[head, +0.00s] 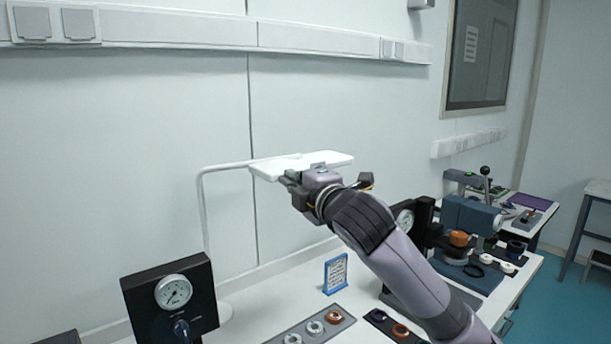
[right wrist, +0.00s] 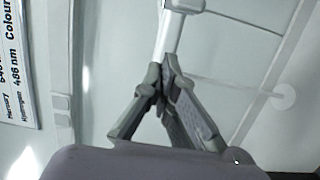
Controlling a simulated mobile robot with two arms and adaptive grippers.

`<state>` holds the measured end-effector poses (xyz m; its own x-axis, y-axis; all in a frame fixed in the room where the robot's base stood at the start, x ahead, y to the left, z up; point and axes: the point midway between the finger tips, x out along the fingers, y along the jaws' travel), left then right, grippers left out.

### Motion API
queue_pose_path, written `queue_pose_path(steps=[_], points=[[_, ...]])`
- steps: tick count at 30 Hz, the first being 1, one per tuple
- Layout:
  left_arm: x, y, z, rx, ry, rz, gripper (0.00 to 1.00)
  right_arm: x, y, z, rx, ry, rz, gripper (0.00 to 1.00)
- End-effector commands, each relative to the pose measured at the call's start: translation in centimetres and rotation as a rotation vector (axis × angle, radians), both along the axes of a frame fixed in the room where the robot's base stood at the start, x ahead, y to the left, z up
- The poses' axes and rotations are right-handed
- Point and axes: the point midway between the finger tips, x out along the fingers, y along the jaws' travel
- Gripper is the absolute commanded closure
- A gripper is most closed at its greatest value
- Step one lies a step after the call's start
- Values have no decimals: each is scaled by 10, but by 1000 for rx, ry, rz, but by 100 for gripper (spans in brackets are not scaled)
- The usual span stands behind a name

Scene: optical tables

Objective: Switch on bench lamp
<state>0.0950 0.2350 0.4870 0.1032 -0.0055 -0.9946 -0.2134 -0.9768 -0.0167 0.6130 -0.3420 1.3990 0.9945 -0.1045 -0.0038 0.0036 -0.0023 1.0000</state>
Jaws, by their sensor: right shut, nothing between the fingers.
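The white bench lamp (head: 335,159) has a flat, wide head on a thin bent stem (head: 202,220) that rises from the bench at the left. Whether it is lit I cannot tell. My right gripper (head: 290,182) is at the underside and near edge of the lamp head. In the right wrist view the fingertips (right wrist: 163,75) are together and empty, close to a white bar (right wrist: 167,38) that looks like part of the lamp. Whether they touch it I cannot tell. No switch can be made out. My left gripper is out of view.
A black gauge panel (head: 140,292) stands at the front left of the white bench. A blue-framed card (head: 336,273) and a grey tray with rings (head: 346,317) are below my right arm. More instruments (head: 470,215) stand at the right. A wall poster (right wrist: 18,65) shows in the wrist view.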

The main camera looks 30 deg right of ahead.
Motion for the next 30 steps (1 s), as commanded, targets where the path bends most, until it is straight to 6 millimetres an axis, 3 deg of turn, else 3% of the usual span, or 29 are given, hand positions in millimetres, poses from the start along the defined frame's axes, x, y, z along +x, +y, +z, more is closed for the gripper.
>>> queue_pose_path(steps=[3, 9, 30], points=[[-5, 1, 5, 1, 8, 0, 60, -11, -19, 1, -5, 1, -7, 100], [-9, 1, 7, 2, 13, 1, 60, -17, -32, 0, -3, -2, -5, 100], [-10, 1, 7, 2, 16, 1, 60, -20, -35, 0, -4, -2, 38, 100]])
